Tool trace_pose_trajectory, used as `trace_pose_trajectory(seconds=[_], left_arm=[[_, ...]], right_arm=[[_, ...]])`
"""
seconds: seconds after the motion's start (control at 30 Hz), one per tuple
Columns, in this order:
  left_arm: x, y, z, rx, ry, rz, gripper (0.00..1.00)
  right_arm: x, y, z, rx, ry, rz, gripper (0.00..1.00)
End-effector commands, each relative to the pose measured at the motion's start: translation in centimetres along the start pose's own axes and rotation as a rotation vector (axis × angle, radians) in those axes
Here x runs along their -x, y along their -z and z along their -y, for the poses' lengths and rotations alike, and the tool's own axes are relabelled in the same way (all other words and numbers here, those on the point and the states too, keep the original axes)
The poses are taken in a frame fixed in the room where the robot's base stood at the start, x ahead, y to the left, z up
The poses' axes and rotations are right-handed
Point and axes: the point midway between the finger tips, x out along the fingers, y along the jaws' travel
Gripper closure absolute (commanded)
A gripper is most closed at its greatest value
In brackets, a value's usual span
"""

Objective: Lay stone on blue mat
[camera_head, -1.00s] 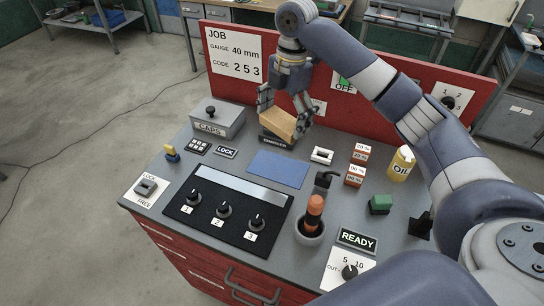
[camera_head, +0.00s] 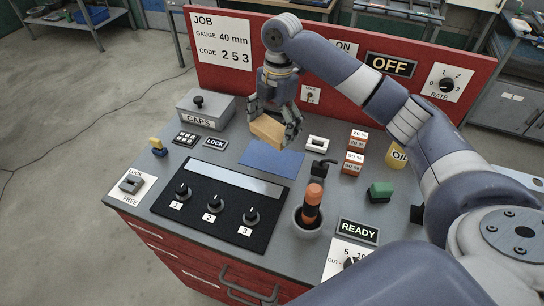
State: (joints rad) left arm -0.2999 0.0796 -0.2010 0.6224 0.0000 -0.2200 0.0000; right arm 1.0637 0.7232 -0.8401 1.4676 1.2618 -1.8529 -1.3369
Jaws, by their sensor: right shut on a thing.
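The stone, a tan block (camera_head: 267,131), is in my right gripper (camera_head: 274,122), which is shut on it. The gripper holds it tilted, just beyond the back edge of the blue mat (camera_head: 270,160) in the picture. I cannot tell exactly how high above the bench it is. The blue mat lies flat and bare on the grey bench top. My left gripper does not show.
A CAPS box (camera_head: 205,109) stands left of the gripper. A white switch (camera_head: 317,144) and stacked percent blocks (camera_head: 353,163) stand right of the mat. A black panel with knobs (camera_head: 214,208) lies in front. A red back panel (camera_head: 225,75) rises behind.

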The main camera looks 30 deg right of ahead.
Motion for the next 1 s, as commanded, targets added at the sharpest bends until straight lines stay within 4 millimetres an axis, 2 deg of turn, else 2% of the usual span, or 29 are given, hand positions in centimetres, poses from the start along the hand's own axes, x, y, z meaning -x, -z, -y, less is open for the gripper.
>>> trace_pose_trajectory(seconds=[0.2, 0.37, 0.6, 1.0], left_arm=[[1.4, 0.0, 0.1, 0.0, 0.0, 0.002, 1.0], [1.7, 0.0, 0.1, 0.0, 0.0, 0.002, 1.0], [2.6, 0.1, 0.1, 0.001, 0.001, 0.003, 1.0], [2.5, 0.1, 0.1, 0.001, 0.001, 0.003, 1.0]], right_arm=[[-3.7, -0.5, 0.1, -0.001, 0.004, -0.001, 0.51], [-5.2, -0.6, 0.1, -0.001, 0.001, -0.001, 0.51], [-8.2, -0.9, 0.1, 0.0, 0.002, -0.001, 0.51], [-9.0, -1.1, 0.1, 0.001, 0.0, 0.0, 0.51]])
